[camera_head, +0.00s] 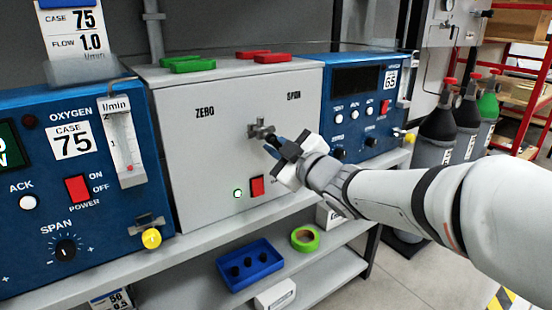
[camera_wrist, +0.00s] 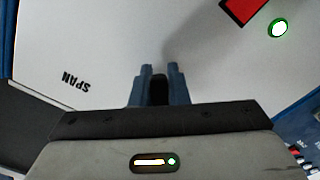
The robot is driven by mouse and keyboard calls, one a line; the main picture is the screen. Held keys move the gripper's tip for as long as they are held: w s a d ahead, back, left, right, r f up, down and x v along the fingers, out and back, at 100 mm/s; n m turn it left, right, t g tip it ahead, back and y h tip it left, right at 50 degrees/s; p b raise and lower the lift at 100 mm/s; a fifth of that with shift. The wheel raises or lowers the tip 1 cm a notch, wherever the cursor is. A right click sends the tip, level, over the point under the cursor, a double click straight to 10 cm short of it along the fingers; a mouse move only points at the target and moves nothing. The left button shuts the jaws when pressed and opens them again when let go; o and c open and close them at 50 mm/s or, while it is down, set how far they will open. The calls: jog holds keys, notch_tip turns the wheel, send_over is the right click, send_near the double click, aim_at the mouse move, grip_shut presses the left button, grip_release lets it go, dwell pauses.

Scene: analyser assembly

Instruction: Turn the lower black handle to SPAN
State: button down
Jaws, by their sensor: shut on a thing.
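The grey box (camera_head: 215,150) has ZERO printed at upper left and SPAN (camera_head: 294,96) at upper right. A metal fitting (camera_head: 260,130) sticks out of its front, below and between these labels. My gripper (camera_head: 272,146) is at the front of this fitting, its blue fingers pointing at the box. In the wrist view the fingers (camera_wrist: 159,72) are shut on the black handle (camera_wrist: 160,90), which shows as a dark piece between them. The handle is mostly hidden in the head view, so I cannot tell which way it points. The SPAN label (camera_wrist: 76,82) appears upside down at left in the wrist view.
A red switch (camera_head: 257,186) and a lit green lamp (camera_head: 238,194) are low on the box. Blue analysers stand at left (camera_head: 100,200) and right (camera_head: 375,65). The lower shelf holds a blue tray (camera_head: 224,266) and green tape (camera_head: 304,239).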

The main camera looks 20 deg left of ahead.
jog(key=shift+w+n, duration=0.1)
jog(key=shift+n, duration=0.4)
jog(key=c, duration=1.4)
grip_release()
jog(key=shift+r, duration=0.1)
jog(key=shift+d, duration=0.1)
jog(key=p+v, duration=0.2)
jog(key=v, duration=0.5)
jog(key=shift+s+d, duration=0.2)
jog(key=shift+s, duration=0.15)
